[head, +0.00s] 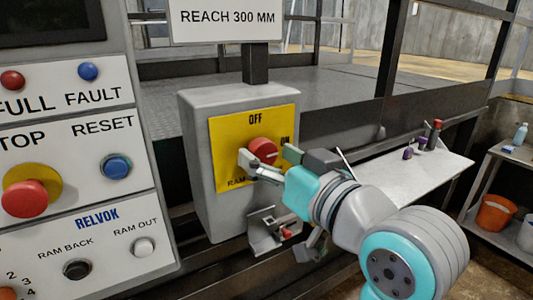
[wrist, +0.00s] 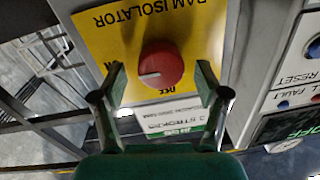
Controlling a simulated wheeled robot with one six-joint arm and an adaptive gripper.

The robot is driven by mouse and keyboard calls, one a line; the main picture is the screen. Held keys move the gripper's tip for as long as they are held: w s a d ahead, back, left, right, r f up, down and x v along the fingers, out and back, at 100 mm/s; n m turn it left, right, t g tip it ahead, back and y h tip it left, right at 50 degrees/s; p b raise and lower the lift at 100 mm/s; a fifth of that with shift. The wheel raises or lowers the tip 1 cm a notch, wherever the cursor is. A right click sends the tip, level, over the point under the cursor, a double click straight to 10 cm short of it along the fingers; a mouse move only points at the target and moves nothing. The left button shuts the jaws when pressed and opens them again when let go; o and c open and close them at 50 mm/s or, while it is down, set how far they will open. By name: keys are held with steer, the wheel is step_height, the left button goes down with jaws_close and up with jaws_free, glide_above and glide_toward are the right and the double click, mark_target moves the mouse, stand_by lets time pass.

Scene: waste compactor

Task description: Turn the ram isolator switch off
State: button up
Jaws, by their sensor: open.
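The ram isolator switch is a round red knob (head: 263,149) on a yellow plate (head: 228,128) on a grey box (head: 195,150). The plate has OFF at the top and ON at the right. The wrist view is upside down; there the knob (wrist: 165,66) has a white mark pointing left, towards the partly hidden ON side. My gripper (head: 268,156) is open in front of the plate. In the wrist view my gripper (wrist: 160,80) has a finger on each side of the knob, with visible gaps. Contact cannot be seen.
A metal bracket with a small red part (head: 286,233) is below the box. The control panel (head: 110,190) with red and blue buttons stands close on the left. A pale shelf (head: 400,178) with small items is at right; an orange bucket (head: 495,213) is further right.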

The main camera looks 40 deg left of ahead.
steer(key=shift+w+a, duration=0.2)
steer(key=shift+a, duration=0.45)
steer(key=c, duration=1.2)
steer(key=shift+o, duration=0.2)
